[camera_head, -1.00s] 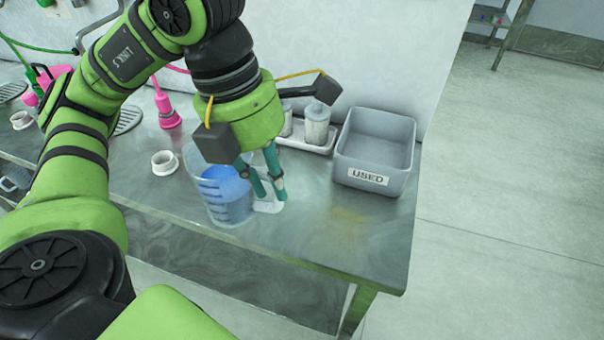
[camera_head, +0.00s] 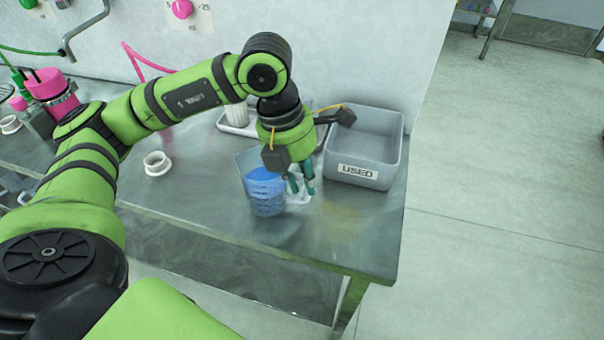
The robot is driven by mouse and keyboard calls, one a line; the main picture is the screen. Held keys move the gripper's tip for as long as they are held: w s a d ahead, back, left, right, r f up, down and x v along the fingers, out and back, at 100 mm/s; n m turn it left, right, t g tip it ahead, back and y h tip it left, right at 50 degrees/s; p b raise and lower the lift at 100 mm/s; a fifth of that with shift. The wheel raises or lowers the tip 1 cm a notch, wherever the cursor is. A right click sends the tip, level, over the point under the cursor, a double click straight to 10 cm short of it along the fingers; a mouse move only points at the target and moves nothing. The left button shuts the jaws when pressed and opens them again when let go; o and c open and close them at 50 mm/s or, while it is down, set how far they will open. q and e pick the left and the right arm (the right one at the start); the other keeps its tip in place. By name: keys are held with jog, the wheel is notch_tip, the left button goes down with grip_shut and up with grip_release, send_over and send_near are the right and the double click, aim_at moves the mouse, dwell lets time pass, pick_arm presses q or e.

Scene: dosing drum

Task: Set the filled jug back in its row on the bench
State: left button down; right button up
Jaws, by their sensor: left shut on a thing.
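The clear jug (camera_head: 265,192) with blue liquid and blue markings is at the right part of the metal bench (camera_head: 215,215), in front of the grey bin. It looks close to upright. My left gripper (camera_head: 303,187) comes down at the jug's right side, its teal fingers shut on the pale handle. The fingers partly cover the handle. I cannot tell whether the jug's base touches the bench. My right gripper is not in view.
A grey bin (camera_head: 357,171) labelled USED stands behind and right of the jug. A white ring-like cup (camera_head: 157,163) sits to the left. A pink-topped item (camera_head: 50,92) stands farther left. Bare bench lies between cup and jug. The bench ends at the right.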

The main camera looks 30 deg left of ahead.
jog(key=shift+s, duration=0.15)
pick_arm(q)
jog(key=shift+f, duration=0.1)
jog(key=c, duration=1.1)
grip_release()
jog(key=shift+c, duration=0.2)
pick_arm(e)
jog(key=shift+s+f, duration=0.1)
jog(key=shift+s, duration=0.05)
pick_arm(q)
jog(key=shift+r, duration=0.35)
jog(key=v, duration=1.1)
jog(key=shift+r, duration=0.3)
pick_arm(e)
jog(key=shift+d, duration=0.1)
